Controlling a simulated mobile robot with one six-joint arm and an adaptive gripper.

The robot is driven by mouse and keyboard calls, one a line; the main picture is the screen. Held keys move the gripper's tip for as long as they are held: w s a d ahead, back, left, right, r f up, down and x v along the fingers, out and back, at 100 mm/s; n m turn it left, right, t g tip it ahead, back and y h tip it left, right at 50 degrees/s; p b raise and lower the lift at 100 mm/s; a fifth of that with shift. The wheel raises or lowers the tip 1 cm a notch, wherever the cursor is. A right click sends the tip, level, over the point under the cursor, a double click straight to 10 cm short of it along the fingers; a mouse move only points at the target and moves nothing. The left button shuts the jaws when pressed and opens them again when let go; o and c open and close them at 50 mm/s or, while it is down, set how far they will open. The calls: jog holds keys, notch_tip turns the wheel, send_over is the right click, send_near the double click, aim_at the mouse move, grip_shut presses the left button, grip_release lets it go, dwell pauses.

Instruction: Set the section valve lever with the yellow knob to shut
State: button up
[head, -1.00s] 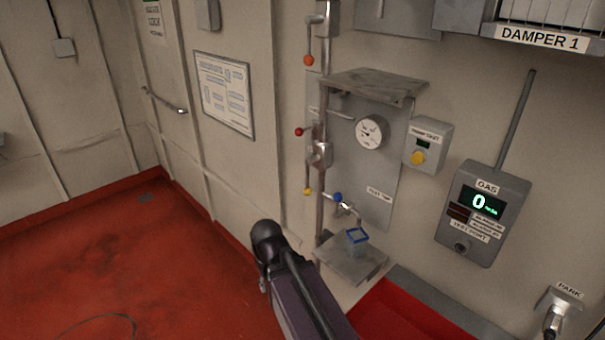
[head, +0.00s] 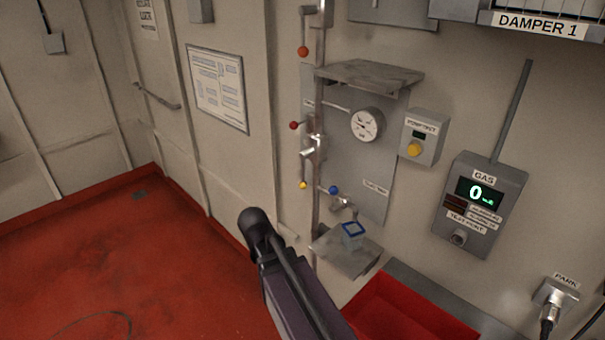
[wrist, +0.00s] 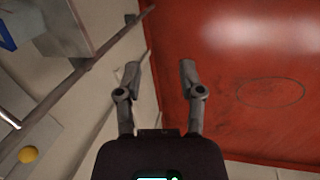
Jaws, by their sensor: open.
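The section valve lever with the yellow knob (head: 303,185) is on the vertical pipe on the wall in the head view. It hangs down from the valve body, roughly along the pipe, with the knob at its lower end. The yellow knob also shows in the wrist view (wrist: 28,155) at the lower left, beside the pipe. My gripper (wrist: 159,72) is open and empty in the wrist view, well apart from the knob, with the red floor and wall foot beyond its fingers. The head view does not show my fingers.
A blue-handled tap (head: 334,190) is close to the right, over a small shelf (head: 346,262) with a blue-rimmed cup (head: 353,229). The floor at left is free.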

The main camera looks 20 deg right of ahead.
jog(key=w+d+r+n+h+b, duration=0.1)
jog(key=w+d+n+h, duration=0.3)
jog(key=w+n, duration=0.15)
jog(key=n+t+h+b, duration=0.3)
jog(key=n+h+b, duration=0.1)
jog(key=n+h, duration=0.7)
send_near(303, 181)
jog(key=a+r, duration=0.4)
jog(key=shift+w+d, duration=0.15)
jog(key=shift+d, duration=0.05)
jog(key=shift+d+g, duration=0.1)
jog(key=shift+g, duration=0.2)
jog(key=d, duration=0.4)
jog(key=w+d, duration=0.1)
jog(key=d, duration=0.4)
jog(key=w+d, duration=0.1)
jog(key=d, duration=0.3)
jog(key=shift+d, duration=0.25)
